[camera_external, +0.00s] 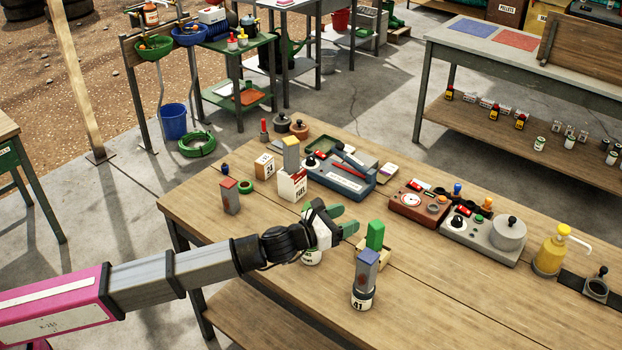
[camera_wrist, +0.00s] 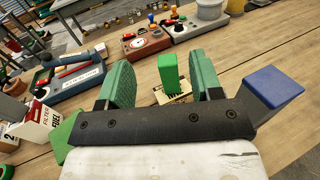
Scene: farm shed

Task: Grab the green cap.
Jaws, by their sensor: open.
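My gripper (camera_external: 342,218) is open and empty above the table, its green fingers spread apart. An upright green block (camera_external: 375,235) stands just right of the fingertips on a small light wooden base. In the wrist view the green block (camera_wrist: 169,70) shows between the fingers and beyond them, not touching as far as I can see. Another green surface (camera_wrist: 65,138) shows at the lower left of the wrist view, partly hidden by my gripper. A white can (camera_external: 312,257) with green lettering is partly hidden below my gripper. I cannot tell which green piece is the cap.
A grey post with a blue top (camera_external: 367,262) stands on a can marked 41, close right of my gripper. A red-topped post (camera_external: 230,197) and a white FUEL box (camera_external: 291,186) are to the left. Control boxes (camera_external: 419,201) line the back. The front right tabletop is clear.

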